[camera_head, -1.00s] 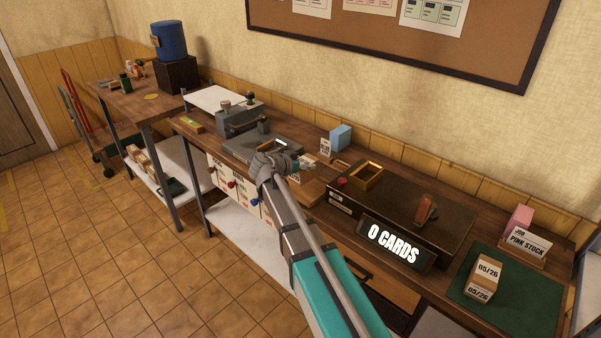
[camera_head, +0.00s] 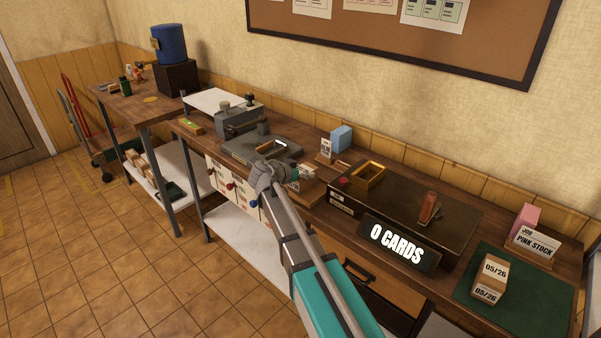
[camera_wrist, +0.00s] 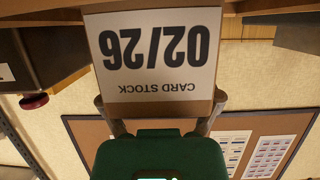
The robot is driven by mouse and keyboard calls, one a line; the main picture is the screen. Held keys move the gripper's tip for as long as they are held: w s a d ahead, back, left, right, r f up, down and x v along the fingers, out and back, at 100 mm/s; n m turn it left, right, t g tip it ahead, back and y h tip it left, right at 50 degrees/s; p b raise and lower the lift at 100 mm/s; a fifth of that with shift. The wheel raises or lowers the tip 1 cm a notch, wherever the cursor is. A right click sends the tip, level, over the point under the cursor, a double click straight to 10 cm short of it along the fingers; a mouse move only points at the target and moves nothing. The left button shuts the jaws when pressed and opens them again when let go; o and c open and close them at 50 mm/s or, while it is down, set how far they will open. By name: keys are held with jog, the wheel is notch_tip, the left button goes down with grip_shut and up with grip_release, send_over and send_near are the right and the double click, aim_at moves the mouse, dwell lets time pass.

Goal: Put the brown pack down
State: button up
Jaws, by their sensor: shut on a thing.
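The brown pack (camera_wrist: 158,14) fills the upper middle of the wrist view, with a white label reading "02/26 CARD STOCK" upside down. My gripper (camera_wrist: 160,108) is shut on it, one finger at each side. In the head view my gripper (camera_head: 298,174) is over the middle of the bench, in front of the blue block. The pack is mostly hidden there by my wrist and fingers. I cannot tell whether it touches the bench.
A dark machine (camera_head: 405,205) with a "0 CARDS" sign stands right of my gripper. A grey press (camera_head: 245,145) stands to the left. Another brown pack (camera_head: 489,280), labelled 05/26, sits on a green mat (camera_head: 540,302). A blue block (camera_head: 341,138) is behind my gripper.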

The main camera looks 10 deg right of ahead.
jog(key=o, duration=1.1)
jog(key=shift+f, duration=0.1)
jog(key=shift+r, duration=0.2)
jog(key=p+v, duration=0.5)
jog(key=v, duration=0.7)
